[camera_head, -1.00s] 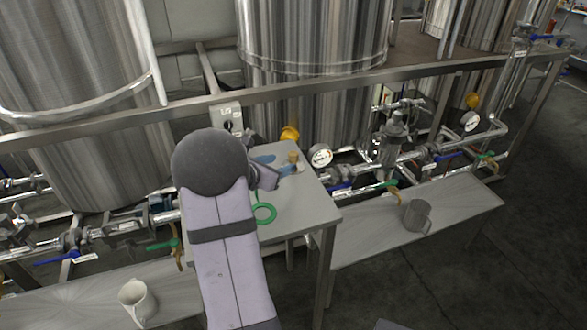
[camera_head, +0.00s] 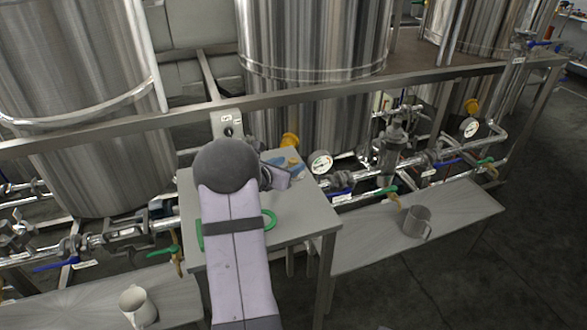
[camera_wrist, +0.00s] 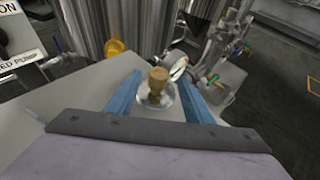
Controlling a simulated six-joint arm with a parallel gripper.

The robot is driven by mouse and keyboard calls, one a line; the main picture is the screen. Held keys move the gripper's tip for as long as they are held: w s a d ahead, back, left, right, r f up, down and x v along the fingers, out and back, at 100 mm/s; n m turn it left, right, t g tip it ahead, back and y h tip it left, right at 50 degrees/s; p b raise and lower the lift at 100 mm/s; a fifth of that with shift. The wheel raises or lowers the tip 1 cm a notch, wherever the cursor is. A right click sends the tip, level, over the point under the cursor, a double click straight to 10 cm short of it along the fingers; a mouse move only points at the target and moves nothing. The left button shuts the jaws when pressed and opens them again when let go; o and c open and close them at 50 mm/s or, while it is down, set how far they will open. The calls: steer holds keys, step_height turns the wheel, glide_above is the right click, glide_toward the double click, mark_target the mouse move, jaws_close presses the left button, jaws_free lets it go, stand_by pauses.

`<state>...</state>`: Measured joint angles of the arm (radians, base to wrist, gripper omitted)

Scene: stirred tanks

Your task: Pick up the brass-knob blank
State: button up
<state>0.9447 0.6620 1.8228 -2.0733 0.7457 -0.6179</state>
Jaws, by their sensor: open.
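The brass-knob blank (camera_wrist: 157,86) shows in the wrist view as a tan brass knob on a pale, shiny round base. It stands upright on the grey table (camera_head: 305,215). My gripper (camera_wrist: 160,76) is open, with one blue finger on each side of the blank. The fingers look apart from the knob; whether either touches the base I cannot tell. In the head view my gripper is over the far right part of the table, and the wrist and fingers hide most or all of the blank.
A green ring (camera_head: 269,221) lies on the table, partly behind my arm. A pressure gauge (camera_head: 320,163) and pipes run just beyond the table's right edge. Steel tanks (camera_head: 313,45) stand behind. A grey mug (camera_head: 416,221) is on the right bench, a pale mug (camera_head: 138,305) at lower left.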

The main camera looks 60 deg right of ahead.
mark_target(291, 163)
steer(key=shift+p+x, duration=0.55)
steer(key=shift+x, duration=1.45)
steer(key=shift+w, duration=0.15)
steer(key=shift+r, duration=0.1)
jaws_close()
